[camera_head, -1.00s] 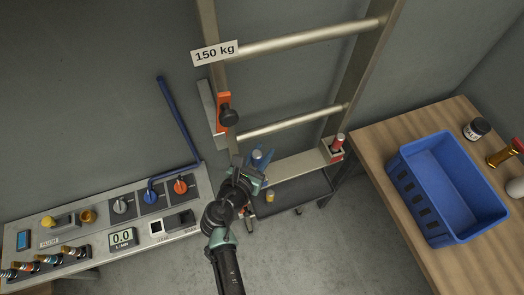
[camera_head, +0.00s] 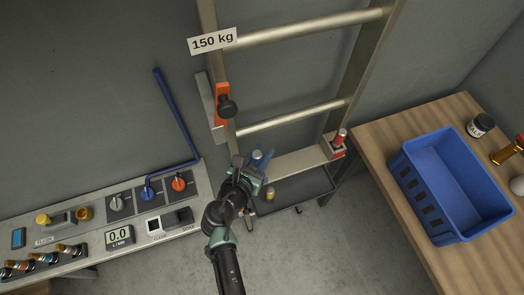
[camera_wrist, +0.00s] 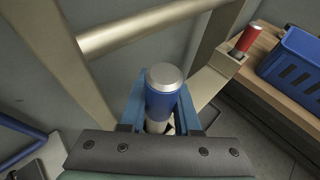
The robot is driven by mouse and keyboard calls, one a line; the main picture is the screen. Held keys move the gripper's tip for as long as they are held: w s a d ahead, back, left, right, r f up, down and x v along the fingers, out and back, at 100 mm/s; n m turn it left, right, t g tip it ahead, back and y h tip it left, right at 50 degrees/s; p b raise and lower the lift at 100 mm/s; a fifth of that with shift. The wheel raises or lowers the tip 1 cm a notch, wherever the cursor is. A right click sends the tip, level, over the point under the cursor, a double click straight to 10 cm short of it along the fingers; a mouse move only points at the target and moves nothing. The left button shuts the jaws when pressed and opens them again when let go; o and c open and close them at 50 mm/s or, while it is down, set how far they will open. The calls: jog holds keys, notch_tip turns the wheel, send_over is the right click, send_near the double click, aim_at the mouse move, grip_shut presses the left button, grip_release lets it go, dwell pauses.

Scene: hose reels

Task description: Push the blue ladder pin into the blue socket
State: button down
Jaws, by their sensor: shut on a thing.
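The blue ladder pin (camera_wrist: 163,98), with a silver cap, stands upright between the two blue fingers of my gripper (camera_wrist: 160,108) in the wrist view. My gripper is shut on it, and a pale lower part of the pin shows beneath. In the head view the pin (camera_head: 257,155) and my gripper (camera_head: 260,163) are at the lower left of the ladder (camera_head: 290,126). The blue socket cannot be made out; my gripper covers that area, so I cannot tell how deep the pin sits.
A red pin (camera_head: 340,136) stands in a socket at the ladder's lower right. A blue bin (camera_head: 462,225) sits on the wooden bench (camera_head: 375,145) at right. A control panel (camera_head: 90,250) with a blue lever (camera_head: 176,118) is at left. An orange bracket (camera_head: 221,100) with a black knob is on the left rail.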

jog(key=shift+f+b, duration=1.2)
jog(key=shift+f, duration=0.3)
jog(key=c, duration=0.5)
grip_release()
jog(key=shift+c, duration=0.2)
jog(key=b+v, duration=0.1)
jog(key=v, duration=1.2)
jog(key=shift+w+r, duration=0.1)
